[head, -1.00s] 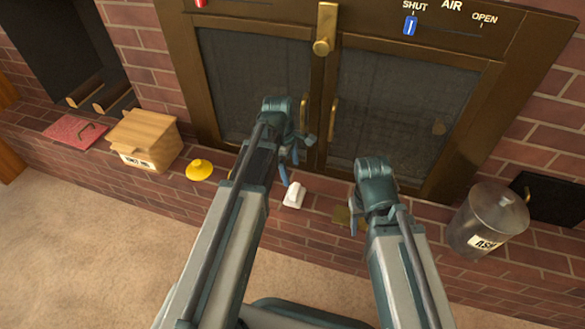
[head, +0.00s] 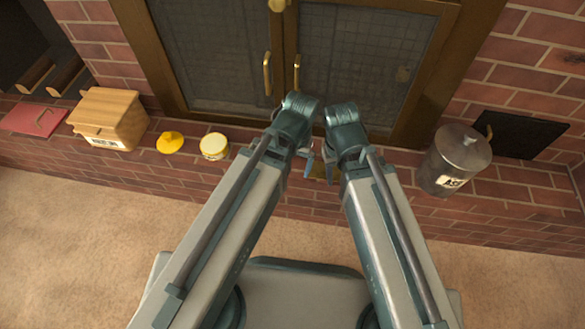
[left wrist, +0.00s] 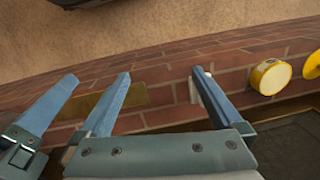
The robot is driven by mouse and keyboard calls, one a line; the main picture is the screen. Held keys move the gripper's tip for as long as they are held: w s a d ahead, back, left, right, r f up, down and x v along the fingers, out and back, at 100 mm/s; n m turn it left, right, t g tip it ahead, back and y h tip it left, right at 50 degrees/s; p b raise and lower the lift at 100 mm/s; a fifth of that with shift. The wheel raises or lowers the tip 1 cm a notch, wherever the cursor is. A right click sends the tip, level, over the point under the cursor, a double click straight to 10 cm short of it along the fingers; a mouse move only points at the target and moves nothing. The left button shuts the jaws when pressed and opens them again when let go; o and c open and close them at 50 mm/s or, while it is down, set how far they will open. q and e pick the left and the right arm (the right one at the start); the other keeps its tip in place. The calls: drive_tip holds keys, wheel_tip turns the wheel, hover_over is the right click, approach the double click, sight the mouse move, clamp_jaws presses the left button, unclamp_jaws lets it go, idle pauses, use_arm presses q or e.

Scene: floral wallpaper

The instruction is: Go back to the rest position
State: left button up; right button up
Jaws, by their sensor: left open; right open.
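My left gripper (head: 308,163) is at the end of the left arm, in front of the fireplace doors and over the brick ledge. In the left wrist view its two fingers (left wrist: 160,73) are spread apart with nothing between them. My right gripper (head: 328,160) is close beside it on the right, open; its fingers are partly hidden by its wrist. A blue finger at the far left of the left wrist view appears to be the right gripper's. A small white object (left wrist: 194,88) shows behind the left gripper's right-hand finger, mostly hidden.
On the brick ledge (head: 240,175) stand a wooden box (head: 108,120), a yellow lid (head: 171,142), a yellow tin (head: 214,146) and a metal ash bucket (head: 456,160). A flat brass-coloured plate (left wrist: 125,97) lies by the grippers. Glass fireplace doors (head: 365,60) rise behind. Carpet (head: 60,250) is clear.

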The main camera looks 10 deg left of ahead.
use_arm(q)
drive_tip(key=shift+s+d+m, duration=0.35)
drive_tip(key=shift+s+m, duration=0.4)
drive_tip(key=shift+m, duration=0.45)
wheel_tip(320, 180, up, 35)
drive_tip(key=p, duration=3.4)
drive_tip(key=shift+p, duration=0.4)
